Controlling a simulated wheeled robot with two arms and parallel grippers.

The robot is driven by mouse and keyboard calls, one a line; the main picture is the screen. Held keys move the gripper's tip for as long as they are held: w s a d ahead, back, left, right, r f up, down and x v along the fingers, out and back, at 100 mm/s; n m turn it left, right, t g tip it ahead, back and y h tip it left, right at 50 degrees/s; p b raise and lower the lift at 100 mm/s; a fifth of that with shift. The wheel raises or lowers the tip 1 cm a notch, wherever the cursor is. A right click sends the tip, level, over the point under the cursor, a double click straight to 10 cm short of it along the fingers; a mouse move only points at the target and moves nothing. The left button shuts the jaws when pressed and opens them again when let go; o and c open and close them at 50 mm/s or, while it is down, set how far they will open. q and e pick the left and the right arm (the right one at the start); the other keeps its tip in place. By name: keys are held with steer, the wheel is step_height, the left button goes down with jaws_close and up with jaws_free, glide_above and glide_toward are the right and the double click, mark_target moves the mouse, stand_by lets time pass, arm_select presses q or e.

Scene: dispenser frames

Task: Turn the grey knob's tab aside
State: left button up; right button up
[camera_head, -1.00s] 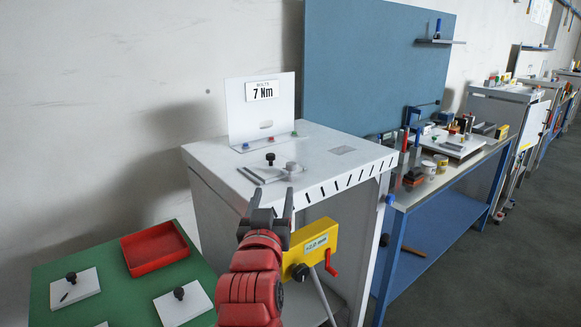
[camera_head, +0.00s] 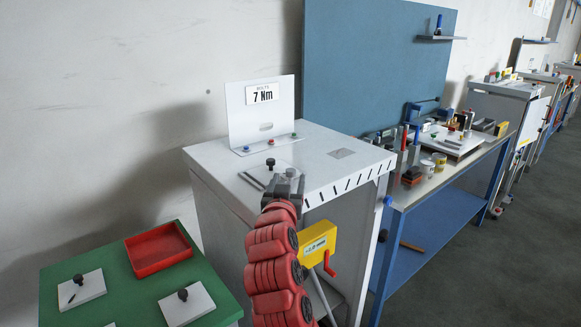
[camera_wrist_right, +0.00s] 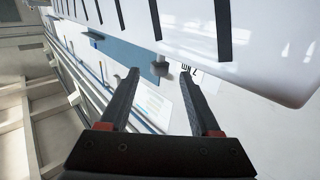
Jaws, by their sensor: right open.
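The grey knob (camera_head: 291,172) stands on the white cabinet's top near its front edge. In the head view my right gripper (camera_head: 285,182) is in front of it and hides most of it, including its tab. In the right wrist view the right gripper (camera_wrist_right: 168,75) is open, and a small grey piece (camera_wrist_right: 160,66), which looks like the knob, shows beyond and between the fingertips. I cannot tell how far the fingers are from it. My left gripper is not in view.
A black knob (camera_head: 270,163) and grey bars stand beside it on the white cabinet (camera_head: 225,158). Behind is an upright "7 Nm" plate (camera_head: 245,115). A yellow box (camera_head: 318,240) with a red handle is below the top. A green table (camera_head: 120,285) with a red tray (camera_head: 158,262) is left.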

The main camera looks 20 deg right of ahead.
mark_target(290, 175)
steer(key=shift+p+x, duration=0.45)
steer(key=shift+x, duration=1.95)
jaws_close()
